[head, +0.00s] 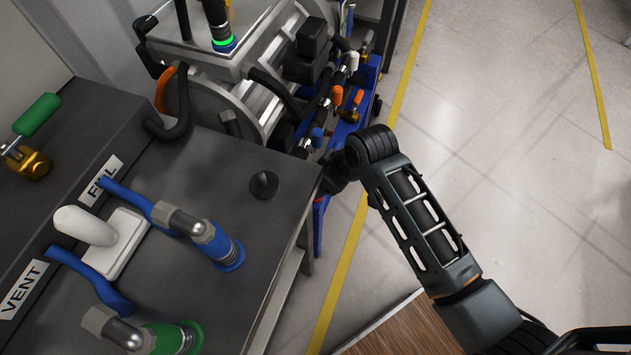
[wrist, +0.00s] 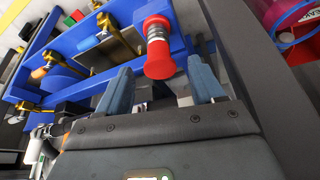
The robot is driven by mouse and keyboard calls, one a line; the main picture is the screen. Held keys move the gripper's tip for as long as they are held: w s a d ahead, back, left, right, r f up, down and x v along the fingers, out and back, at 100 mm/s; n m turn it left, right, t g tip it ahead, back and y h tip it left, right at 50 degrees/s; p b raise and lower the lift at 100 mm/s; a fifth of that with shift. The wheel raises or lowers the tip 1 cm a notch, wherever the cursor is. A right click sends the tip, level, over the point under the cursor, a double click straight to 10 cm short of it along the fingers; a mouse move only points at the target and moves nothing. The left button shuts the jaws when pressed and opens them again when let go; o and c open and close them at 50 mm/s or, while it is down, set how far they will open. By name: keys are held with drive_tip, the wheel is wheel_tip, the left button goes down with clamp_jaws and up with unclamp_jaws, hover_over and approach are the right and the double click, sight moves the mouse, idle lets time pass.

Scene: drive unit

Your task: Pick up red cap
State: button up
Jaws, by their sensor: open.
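The red cap (wrist: 163,65) shows in the wrist view, upper middle, below a silver ribbed section with another red part above it. It is against or in front of a blue rack (wrist: 105,45); I cannot tell how it is fixed. My gripper (wrist: 160,88) is open, with one blue-grey finger to the left of the cap and one to the right. The cap appears between or just beyond the fingertips; contact cannot be told.
Brass-coloured fittings (wrist: 117,35) sit on the blue rack left of the cap. In the head view, a dark bench (head: 190,285) carries blue and green fittings and a black knob (head: 264,184). Machinery stands behind it. Floor on the right is clear.

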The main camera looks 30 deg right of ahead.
drive_tip(key=shift+w+x, duration=0.2)
drive_tip(key=shift+x, duration=3.65)
drive_tip(key=shift+r, duration=0.1)
drive_tip(key=c, duration=1)
drive_tip(key=shift+r, duration=0.6)
wheel_tip(320, 180, up, 2)
drive_tip(key=shift+r, duration=0.2)
drive_tip(key=s+d+r, duration=0.6)
drive_tip(key=s+r, duration=0.1)
drive_tip(key=s, duration=0.2)
drive_tip(key=shift+s+d+r, duration=0.2)
drive_tip(key=shift+s+d, duration=0.05)
drive_tip(key=shift+d, duration=0.15)
